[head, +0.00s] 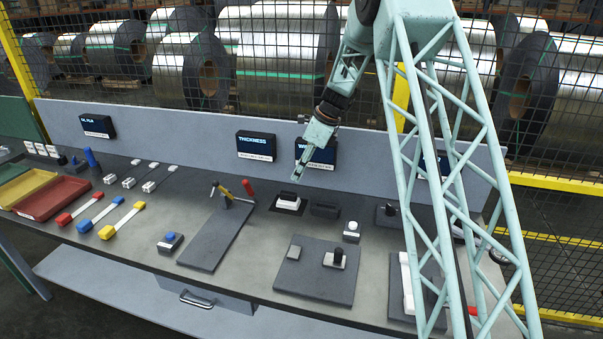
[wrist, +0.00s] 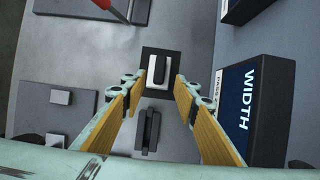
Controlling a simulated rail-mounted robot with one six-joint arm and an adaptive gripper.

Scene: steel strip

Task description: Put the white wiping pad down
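The white wiping pad (head: 288,203) looks like a small white block with a dark grip on top. It rests on a dark square (head: 278,209) at the back of the bench. The wrist view shows the pad (wrist: 151,72) on the same square, ahead of the fingers. My gripper (head: 299,176) is above and slightly behind it, pointing down. In the wrist view my gripper (wrist: 156,82) is open, its two orange-lined fingers apart with nothing between them. The pad appears apart from both fingers.
A black slotted block (head: 325,210) stands right of the pad. The WIDTH display box (wrist: 254,110) is close beside the fingers. A grey plate (head: 315,283) with a black-knobbed block (head: 335,259) lies in front. A red-handled tool (head: 248,188) is to the left.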

